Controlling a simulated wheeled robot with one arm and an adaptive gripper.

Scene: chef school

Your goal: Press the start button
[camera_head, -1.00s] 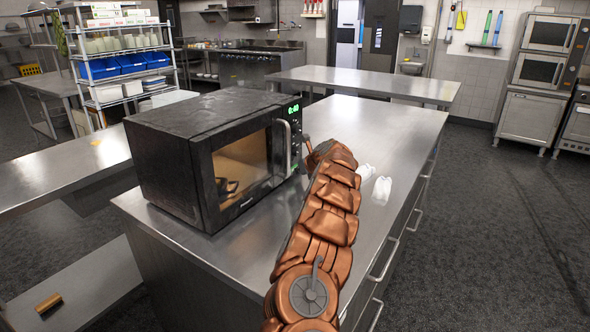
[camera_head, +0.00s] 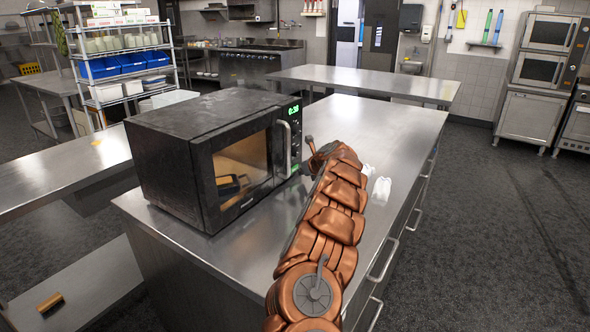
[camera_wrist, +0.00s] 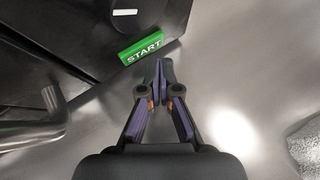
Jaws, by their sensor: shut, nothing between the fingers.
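The black microwave (camera_head: 205,150) stands on the steel counter, its glass door shut and its green display (camera_head: 294,109) lit. The green START button (camera_wrist: 142,48) is at the lower part of its control panel in the wrist view. A small green patch of it shows in the head view (camera_head: 295,168). My gripper (camera_wrist: 162,63) is shut and empty. Its fingertips are just beside the button's right end, apart from it or barely touching; I cannot tell which. In the head view my copper arm hides most of the gripper.
The microwave's door handle (camera_head: 286,148) juts out left of my gripper, and shows at the left in the wrist view (camera_wrist: 40,112). A white knob mark (camera_wrist: 124,12) is above the button.

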